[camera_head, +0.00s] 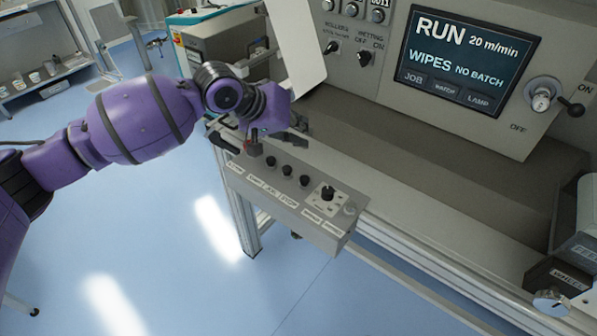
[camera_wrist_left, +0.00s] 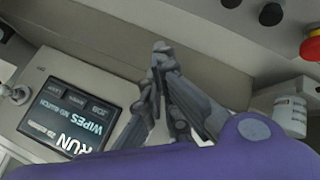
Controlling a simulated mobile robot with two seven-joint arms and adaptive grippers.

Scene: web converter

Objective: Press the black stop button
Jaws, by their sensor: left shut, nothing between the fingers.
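The control box (camera_head: 290,200) juts out in front of the machine with a row of black buttons and small labels. The black stop button (camera_head: 304,181) appears to be the right one of the row, in line with the label that reads STOP. My left gripper (camera_head: 296,137) is above and behind the row, partly hidden by my purple wrist. In the left wrist view the fingers (camera_wrist_left: 163,47) come together, shut and empty, in front of a grey machine surface. They are apart from the buttons. My right gripper is not in view.
A black selector knob (camera_head: 327,193) sits right of the buttons. A screen (camera_head: 463,58) reading RUN is on the machine panel, with a rotary switch (camera_head: 541,98) beside it. A red button (camera_wrist_left: 313,46) shows in the left wrist view. Blue floor is open at lower left.

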